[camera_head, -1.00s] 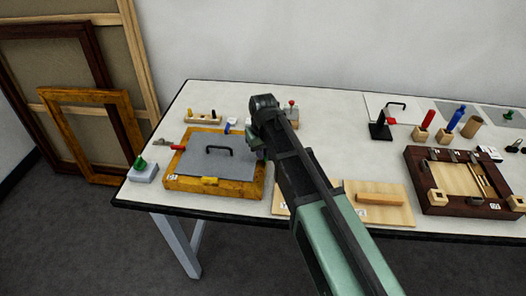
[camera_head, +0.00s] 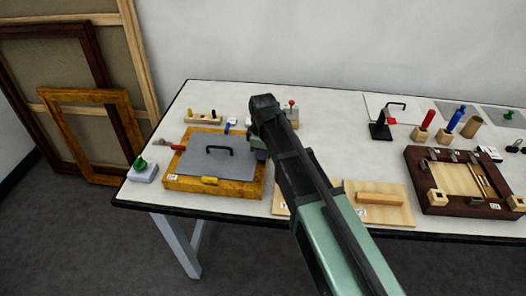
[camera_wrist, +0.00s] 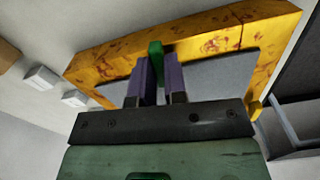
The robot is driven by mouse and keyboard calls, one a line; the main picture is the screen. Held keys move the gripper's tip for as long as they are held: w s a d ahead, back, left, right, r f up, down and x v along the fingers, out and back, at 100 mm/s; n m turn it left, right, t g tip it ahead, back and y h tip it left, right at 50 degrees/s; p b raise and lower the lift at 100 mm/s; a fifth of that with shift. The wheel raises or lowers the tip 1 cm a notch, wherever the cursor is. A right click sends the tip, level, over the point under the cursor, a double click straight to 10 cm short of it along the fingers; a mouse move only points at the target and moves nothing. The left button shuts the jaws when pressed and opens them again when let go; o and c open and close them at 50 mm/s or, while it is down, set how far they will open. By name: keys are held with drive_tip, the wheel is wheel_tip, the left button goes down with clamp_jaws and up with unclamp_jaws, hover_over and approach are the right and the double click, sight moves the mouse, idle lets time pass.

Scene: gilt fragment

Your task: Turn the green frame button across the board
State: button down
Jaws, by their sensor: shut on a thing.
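The gilt frame (camera_head: 178,184) lies flat on the table at the left, with a grey board (camera_head: 205,165) and its black handle inside it. My gripper (camera_head: 258,149) is at the frame's right rail. In the wrist view, its two purple fingers (camera_wrist: 161,75) are shut on the green frame button (camera_wrist: 155,48), whose green end shows between the fingertips against the gilt rail (camera_wrist: 205,45). The rest of this button is hidden by the fingers. The grey board (camera_wrist: 215,75) shows beside the fingers. In the head view my arm hides the green button.
A red button (camera_head: 172,147) is at the frame's left, a yellow one (camera_head: 210,181) at its front and a blue one (camera_head: 227,128) at its back. A grey block with a green knob (camera_head: 141,164) stands left. A dark wooden frame (camera_head: 420,196) lies right.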

drive_tip(key=shift+n, duration=0.6)
drive_tip(key=c, duration=1.2)
unclamp_jaws()
drive_tip(key=shift+o, duration=0.2)
wheel_tip(320, 180, up, 11)
drive_tip(key=p, duration=1)
drive_tip(key=shift+f+p, duration=0.15)
drive_tip(key=shift+p, duration=0.25)
